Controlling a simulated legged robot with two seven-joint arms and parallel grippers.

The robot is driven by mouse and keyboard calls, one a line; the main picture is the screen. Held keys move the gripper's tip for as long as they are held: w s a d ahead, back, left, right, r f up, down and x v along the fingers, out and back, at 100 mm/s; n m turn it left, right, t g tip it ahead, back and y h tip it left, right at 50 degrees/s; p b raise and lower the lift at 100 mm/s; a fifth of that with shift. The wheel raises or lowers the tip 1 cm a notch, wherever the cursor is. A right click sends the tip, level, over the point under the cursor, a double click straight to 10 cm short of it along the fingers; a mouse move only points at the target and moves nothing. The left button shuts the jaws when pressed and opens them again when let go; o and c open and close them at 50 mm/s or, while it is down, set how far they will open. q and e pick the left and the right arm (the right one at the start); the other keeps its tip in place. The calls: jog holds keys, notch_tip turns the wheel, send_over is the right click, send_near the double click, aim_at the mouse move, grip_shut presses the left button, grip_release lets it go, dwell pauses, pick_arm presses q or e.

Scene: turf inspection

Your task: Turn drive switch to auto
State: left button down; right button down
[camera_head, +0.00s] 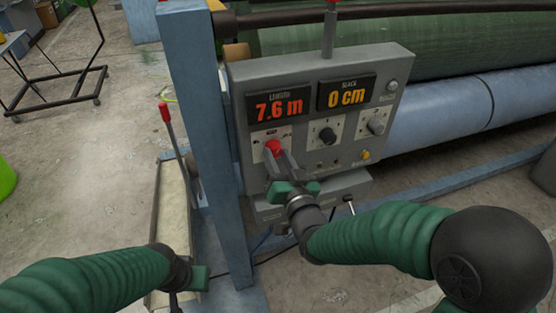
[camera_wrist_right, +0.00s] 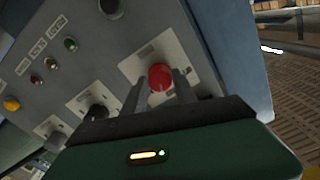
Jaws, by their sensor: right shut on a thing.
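The grey control panel (camera_head: 310,100) has a red knob (camera_head: 273,148) at its left, a black knob (camera_head: 327,135) in the middle and a grey knob (camera_head: 376,125) at its right. The labels are too small to read, so I cannot tell the switch positions. My right gripper (camera_head: 276,157) is shut on the red knob. In the right wrist view, the red knob (camera_wrist_right: 160,77) sits between the two fingers. My left gripper (camera_head: 180,295) is low at the left, partly cut off by the bottom edge, and its fingers are unclear.
Displays above the knobs read 7.6 m (camera_head: 280,107) and 0 cm (camera_head: 347,93). A yellow button (camera_head: 365,155) is at the lower right of the panel. A blue post (camera_head: 205,130) stands left of it. A red-tipped lever (camera_head: 167,125) rises further left. A green turf roll (camera_head: 420,45) lies behind.

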jog(key=m, duration=0.3)
jog(key=shift+m+b, duration=0.3)
jog(key=shift+b, duration=0.1)
jog(key=shift+m, duration=1.8)
jog(key=c, duration=1)
grip_release()
jog(key=shift+w, duration=0.1)
